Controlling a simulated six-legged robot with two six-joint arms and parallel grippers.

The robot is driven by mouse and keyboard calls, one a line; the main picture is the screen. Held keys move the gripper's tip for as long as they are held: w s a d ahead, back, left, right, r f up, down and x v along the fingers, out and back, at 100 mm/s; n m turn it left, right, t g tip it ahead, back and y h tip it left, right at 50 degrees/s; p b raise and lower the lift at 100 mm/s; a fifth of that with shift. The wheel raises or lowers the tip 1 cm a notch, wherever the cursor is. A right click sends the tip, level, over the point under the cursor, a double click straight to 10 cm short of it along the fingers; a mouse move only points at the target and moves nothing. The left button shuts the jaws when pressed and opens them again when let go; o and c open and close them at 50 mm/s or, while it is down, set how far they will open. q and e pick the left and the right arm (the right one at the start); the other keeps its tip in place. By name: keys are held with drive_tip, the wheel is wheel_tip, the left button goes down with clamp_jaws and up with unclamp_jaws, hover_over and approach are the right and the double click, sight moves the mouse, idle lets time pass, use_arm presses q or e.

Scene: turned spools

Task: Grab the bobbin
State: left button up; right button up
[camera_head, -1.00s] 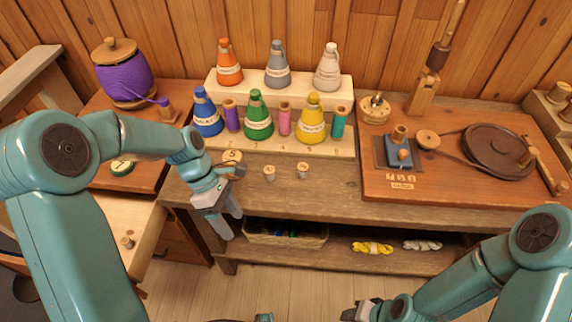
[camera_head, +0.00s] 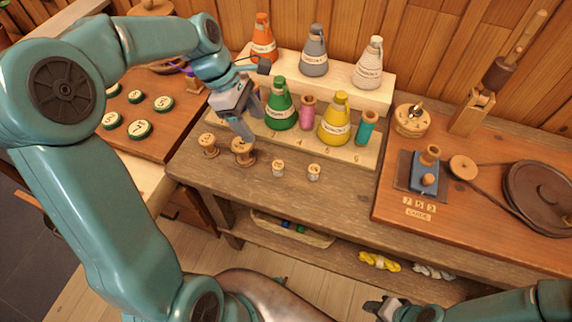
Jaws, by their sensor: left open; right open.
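My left gripper (camera_head: 250,121) is open, above the left end of the lower cone rack, with its fingers pointing down. The blue cone and purple bobbin at that end are mostly hidden behind it. A pink bobbin (camera_head: 307,114) stands between the green cone (camera_head: 281,106) and the yellow cone (camera_head: 335,120). A teal bobbin (camera_head: 367,127) stands right of the yellow cone. Two empty wooden spools (camera_head: 208,147) and (camera_head: 243,152) stand on the bench below the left gripper. My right gripper (camera_head: 379,308) is low at the bottom edge, open and away from the bobbins.
Orange (camera_head: 263,41), grey (camera_head: 314,52) and white (camera_head: 369,65) cones stand on the upper step. Two small wooden pieces (camera_head: 278,169) sit on the bench front. A winder board (camera_head: 440,220) with a dark wheel is at right. Numbered green discs (camera_head: 140,130) lie at left.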

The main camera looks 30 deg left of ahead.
use_arm(q)
drive_tip(key=b, duration=0.1)
hover_over(277, 165)
drive_tip(key=a, duration=0.3)
drive_tip(key=f, duration=0.9)
drive_tip(key=shift+s+d, duration=0.2)
drive_tip(key=shift+s, duration=0.15)
drive_tip(key=shift+w+d+f, duration=0.15)
drive_tip(key=shift+d+f, duration=0.05)
drive_tip(key=shift+f, duration=0.45)
drive_tip(key=x, duration=0.4)
drive_tip(key=shift+d+f, duration=0.25)
drive_tip(key=shift+d, duration=0.05)
drive_tip(key=shift+f, duration=0.25)
drive_tip(key=shift+d+r, duration=0.1)
drive_tip(key=shift+c, duration=1.2)
drive_tip(key=c, duration=0.9)
